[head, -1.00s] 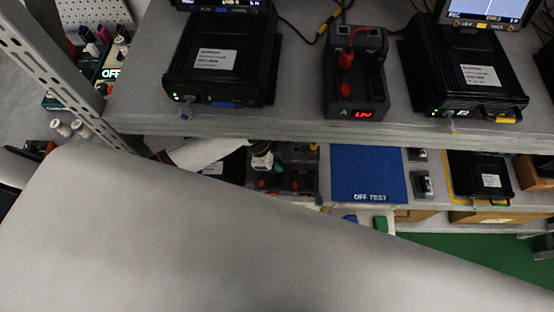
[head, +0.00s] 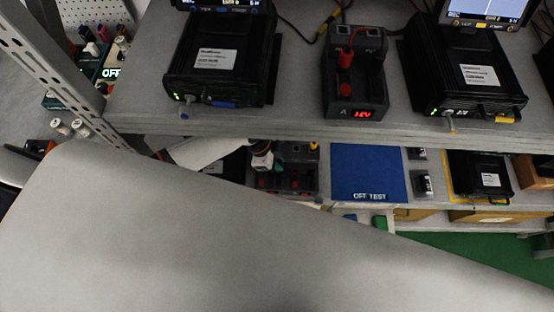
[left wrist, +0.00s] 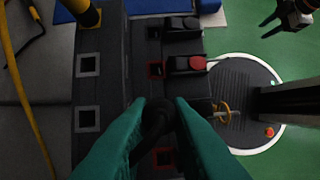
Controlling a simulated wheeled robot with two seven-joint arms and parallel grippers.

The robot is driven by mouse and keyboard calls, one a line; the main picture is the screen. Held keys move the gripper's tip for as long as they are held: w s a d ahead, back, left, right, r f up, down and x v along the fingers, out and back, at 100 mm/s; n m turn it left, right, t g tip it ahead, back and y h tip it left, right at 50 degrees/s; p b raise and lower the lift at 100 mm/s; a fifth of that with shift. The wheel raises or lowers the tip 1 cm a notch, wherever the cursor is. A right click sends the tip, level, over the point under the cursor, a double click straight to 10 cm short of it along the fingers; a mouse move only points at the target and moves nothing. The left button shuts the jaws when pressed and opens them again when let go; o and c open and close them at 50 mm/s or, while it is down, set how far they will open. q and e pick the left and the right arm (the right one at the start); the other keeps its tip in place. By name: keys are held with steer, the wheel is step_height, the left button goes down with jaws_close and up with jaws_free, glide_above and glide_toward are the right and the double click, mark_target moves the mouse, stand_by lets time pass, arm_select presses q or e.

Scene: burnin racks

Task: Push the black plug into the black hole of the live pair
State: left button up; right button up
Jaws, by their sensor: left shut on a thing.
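My left gripper (left wrist: 160,108) is shut on a black plug (left wrist: 158,118), seen end-on between its teal fingers in the left wrist view. The plug is over a dark socket block (left wrist: 120,90); whether it touches a hole is hidden. In the head view my left gripper (head: 276,161) is small, over the lower-shelf block (head: 300,184). I cannot identify the live pair.
The upper shelf (head: 300,121) carries black units (head: 221,65) and a block (head: 355,85) with a red plug and lit red display. A blue mat (head: 368,170) marked OFF TEST lies right of the lower block. A dark claw-like part (left wrist: 292,14), perhaps my right gripper, shows at upper right.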

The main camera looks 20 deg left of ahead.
arm_select(q)
steer(key=shift+f+b, duration=0.6)
steer(key=shift+f, duration=0.7)
stand_by(1.4)
steer(key=o, duration=0.9)
steer(key=shift+o, duration=0.2)
steer(key=shift+s, duration=0.1)
steer(key=shift+s+f, duration=0.1)
steer(key=shift+f, duration=0.05)
steer(key=shift+o, duration=0.8)
steer(key=shift+r+p, duration=0.7)
steer(key=shift+w+r+p, duration=0.2)
steer(key=shift+r+p, duration=1.8)
steer(key=shift+r, duration=0.3)
steer(key=shift+f, duration=0.1)
